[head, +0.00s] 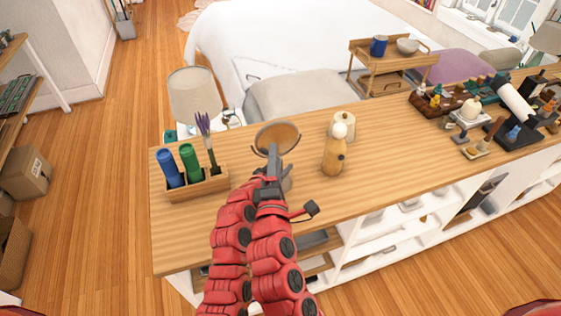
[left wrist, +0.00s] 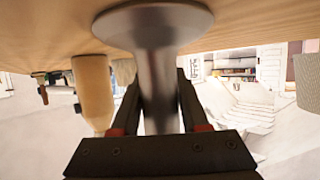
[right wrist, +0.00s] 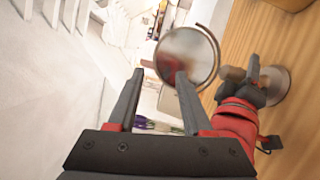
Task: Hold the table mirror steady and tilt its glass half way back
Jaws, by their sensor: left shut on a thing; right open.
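The table mirror (head: 277,133) stands on the wooden counter top, with a round glass in a thin curved frame. In the right wrist view its glass (right wrist: 190,50) is seen beside its stem and round base (right wrist: 277,88). My left gripper (left wrist: 158,80) is shut on the metal stem, just by the base (left wrist: 150,20). My right gripper (right wrist: 160,72) is open; one finger overlaps the glass's edge in its view, and I cannot tell if it touches. In the head view my arms hide the stem and most of the base.
A wooden bottle (head: 333,155) with a white top and a pale jar (head: 343,120) stand close on the right.

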